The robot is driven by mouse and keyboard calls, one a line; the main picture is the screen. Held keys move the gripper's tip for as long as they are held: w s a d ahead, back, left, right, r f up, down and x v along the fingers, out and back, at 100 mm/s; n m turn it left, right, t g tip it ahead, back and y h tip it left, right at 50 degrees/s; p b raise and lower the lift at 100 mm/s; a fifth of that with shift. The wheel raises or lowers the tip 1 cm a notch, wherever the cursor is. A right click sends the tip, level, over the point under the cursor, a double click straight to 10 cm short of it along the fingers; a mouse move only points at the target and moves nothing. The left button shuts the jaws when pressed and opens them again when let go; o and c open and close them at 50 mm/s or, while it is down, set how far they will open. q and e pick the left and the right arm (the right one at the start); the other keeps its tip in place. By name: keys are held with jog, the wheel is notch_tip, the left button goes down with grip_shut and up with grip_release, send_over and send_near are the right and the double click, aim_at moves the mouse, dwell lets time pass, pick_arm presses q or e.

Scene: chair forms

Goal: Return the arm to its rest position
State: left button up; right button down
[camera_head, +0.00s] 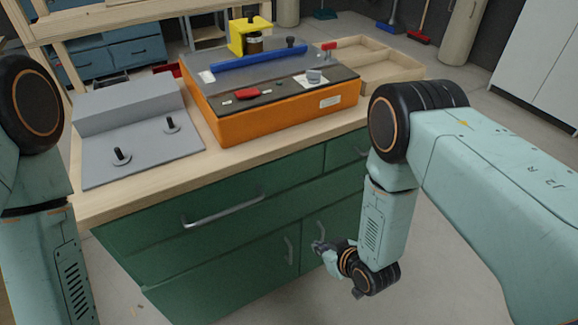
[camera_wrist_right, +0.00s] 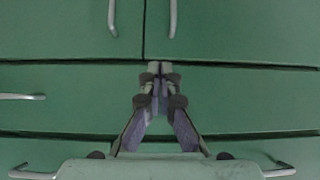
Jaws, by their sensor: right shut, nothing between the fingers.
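My right arm (camera_head: 395,215) comes in from the right and hangs down in front of the green cabinet (camera_head: 200,240). My right gripper (camera_head: 320,246) is low by the cabinet doors. In the right wrist view the right gripper (camera_wrist_right: 160,68) has its fingertips together with nothing between them, and the green cabinet front with its handles fills the background. My left arm (camera_head: 40,200) shows at the left edge of the head view; its gripper is out of view.
The wooden worktop bears a grey fixture with two pegs (camera_head: 140,140) and an orange machine (camera_head: 270,120) with a blue bar (camera_head: 258,58) and a yellow bracket (camera_head: 246,35). Clear floor (camera_head: 300,300) shows in front of the cabinet.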

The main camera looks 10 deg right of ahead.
jog(key=s+d+f+m+g+h, duration=0.1)
jog(key=s+d+m+g, duration=0.15)
jog(key=s, duration=0.65)
jog(key=s+d+f+m+g+h, duration=0.1)
jog(key=s+d+g+h, duration=0.15)
jog(key=s, duration=0.65)
jog(key=s+d+r+m+g, duration=0.1)
jog(key=s+d+r+g, duration=0.1)
jog(key=s+r+g, duration=0.2)
jog(key=s+r, duration=0.3)
jog(key=s, duration=0.3)
jog(key=shift+d, duration=0.3)
